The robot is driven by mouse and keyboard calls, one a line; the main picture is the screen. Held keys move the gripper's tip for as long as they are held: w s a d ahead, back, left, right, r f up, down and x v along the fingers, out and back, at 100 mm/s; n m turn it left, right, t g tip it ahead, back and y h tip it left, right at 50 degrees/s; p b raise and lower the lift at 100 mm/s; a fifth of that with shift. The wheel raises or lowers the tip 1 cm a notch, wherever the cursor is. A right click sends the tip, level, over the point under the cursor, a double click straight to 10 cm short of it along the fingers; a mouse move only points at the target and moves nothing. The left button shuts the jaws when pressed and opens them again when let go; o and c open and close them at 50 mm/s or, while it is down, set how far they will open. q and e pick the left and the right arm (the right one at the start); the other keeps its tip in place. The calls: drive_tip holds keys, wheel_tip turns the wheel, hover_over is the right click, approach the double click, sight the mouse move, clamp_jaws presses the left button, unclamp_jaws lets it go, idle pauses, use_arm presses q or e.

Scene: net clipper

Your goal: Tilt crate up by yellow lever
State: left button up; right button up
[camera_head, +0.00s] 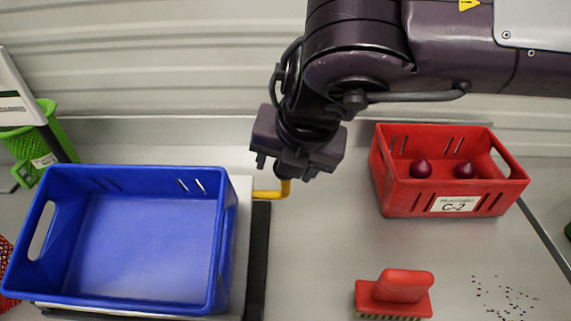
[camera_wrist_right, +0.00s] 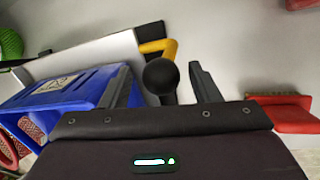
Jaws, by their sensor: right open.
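A blue crate (camera_head: 140,240) sits empty and level on a platform at the left of the head view; its side also shows in the right wrist view (camera_wrist_right: 75,95). The yellow lever (camera_head: 268,194) sticks out from the platform to the right of the crate, and its bent bar shows in the right wrist view (camera_wrist_right: 160,46). My right gripper (camera_head: 291,175) is over the lever's outer end, which it partly hides. In the wrist view the fingers (camera_wrist_right: 165,90) are apart, with a round black knob (camera_wrist_right: 161,76) between them. My left gripper is not in view.
A red crate (camera_head: 450,204) with two dark red onions stands at the right. A red brush (camera_head: 396,294) lies at the front right beside dark specks (camera_head: 505,298). A green basket (camera_head: 38,140) is at the far left. The table between lever and brush is clear.

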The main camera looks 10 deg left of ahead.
drive_tip(key=v, duration=0.7)
drive_tip(key=shift+b, duration=0.3)
drive_tip(key=shift+s, duration=0.1)
